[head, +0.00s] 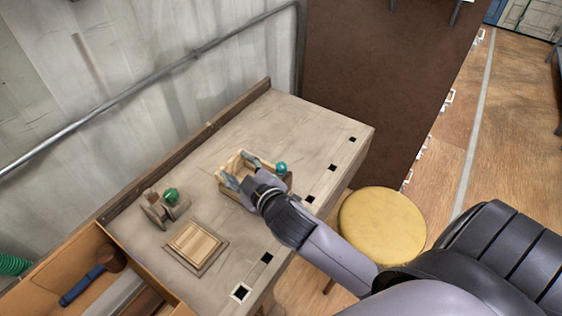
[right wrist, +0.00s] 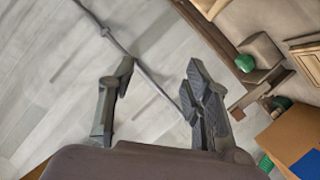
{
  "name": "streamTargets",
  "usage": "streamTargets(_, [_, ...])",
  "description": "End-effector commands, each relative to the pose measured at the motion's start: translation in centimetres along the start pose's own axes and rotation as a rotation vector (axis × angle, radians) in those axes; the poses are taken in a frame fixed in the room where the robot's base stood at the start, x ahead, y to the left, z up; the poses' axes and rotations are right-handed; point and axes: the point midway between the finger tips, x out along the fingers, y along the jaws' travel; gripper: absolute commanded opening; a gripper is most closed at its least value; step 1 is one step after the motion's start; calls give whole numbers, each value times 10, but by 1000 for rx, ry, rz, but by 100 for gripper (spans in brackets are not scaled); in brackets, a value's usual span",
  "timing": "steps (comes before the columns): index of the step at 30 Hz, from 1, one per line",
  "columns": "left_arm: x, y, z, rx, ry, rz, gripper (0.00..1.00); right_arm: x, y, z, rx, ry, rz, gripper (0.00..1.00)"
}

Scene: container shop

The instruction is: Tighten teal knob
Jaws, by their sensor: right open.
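The teal knob (head: 281,168) is a small round ball at the right end of a light wooden box-like piece (head: 227,189) on the workbench. My right gripper (head: 240,170) is over this wooden piece, left of the teal knob, with its fingers spread and nothing between them. My forearm hides part of the wooden piece. In the right wrist view the open fingers (right wrist: 160,68) point toward the grey wall, and I cannot make out the teal knob there. My left gripper is not in view.
A grey block with a green knob (head: 171,195) stands on the bench (head: 310,130), beside a framed wooden panel (head: 196,248). An open drawer (head: 60,262) holds a blue-handled mallet (head: 82,286). A round yellow stool (head: 382,226) stands right of the bench. The bench's far right is clear.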

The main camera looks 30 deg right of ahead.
Motion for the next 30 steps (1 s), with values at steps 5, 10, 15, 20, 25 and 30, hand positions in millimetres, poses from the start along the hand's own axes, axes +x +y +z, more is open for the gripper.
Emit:
streamTargets(5, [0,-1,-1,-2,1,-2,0,14,29,-126,-302,463,136,45])
streamTargets(10, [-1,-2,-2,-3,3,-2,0,-10,15,-218,-648,887,201,45])
streamTargets(15, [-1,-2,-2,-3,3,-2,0,-40,-27,-257,-1048,1259,180,45])
streamTargets(20, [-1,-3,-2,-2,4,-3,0,-49,-62,-238,-1467,1523,55,45])
streamTargets(25, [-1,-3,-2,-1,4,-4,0,-32,-64,-175,-1922,1672,-218,45])
streamTargets(30, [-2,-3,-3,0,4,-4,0,-5,-5,-96,-2323,1632,-657,45])
